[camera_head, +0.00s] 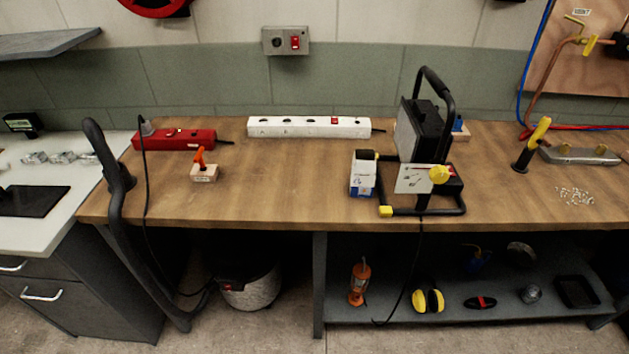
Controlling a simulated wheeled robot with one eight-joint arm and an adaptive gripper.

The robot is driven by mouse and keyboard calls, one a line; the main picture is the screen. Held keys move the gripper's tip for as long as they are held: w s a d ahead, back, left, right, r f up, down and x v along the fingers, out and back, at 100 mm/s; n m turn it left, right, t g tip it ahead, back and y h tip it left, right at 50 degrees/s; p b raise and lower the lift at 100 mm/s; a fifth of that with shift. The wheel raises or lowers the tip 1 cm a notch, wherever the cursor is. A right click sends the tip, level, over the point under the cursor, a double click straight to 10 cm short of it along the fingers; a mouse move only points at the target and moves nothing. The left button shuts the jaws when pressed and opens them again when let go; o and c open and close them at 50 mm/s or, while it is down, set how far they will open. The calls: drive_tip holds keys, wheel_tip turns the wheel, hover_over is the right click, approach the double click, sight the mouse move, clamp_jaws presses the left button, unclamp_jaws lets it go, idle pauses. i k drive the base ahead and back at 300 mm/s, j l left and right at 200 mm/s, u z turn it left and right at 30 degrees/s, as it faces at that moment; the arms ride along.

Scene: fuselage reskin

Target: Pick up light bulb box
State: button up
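A small white and blue box (362,180), which looks like the light bulb box, stands upright on the wooden workbench (270,190). It is right of the middle, near the front edge. Its print is too small to read. A black work lamp on a tubular stand (422,125) is close to its right. A black and yellow end of the stand shows at the top of the box, and a yellow-tipped foot is in front of it to the right. I cannot tell whether they touch the box. My gripper is not in view.
A white power strip (308,127) and a red one (175,140) lie at the back. A small orange-handled block (204,168) sits left. A black hose (118,185) rises at the left end. The bench left of the box is clear. A lower shelf (455,300) holds several items.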

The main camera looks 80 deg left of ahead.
sight(363, 170)
drive_tip(key=u, duration=2.65)
drive_tip(key=i+j+z, duration=0.15)
drive_tip(key=i+j, duration=0.05)
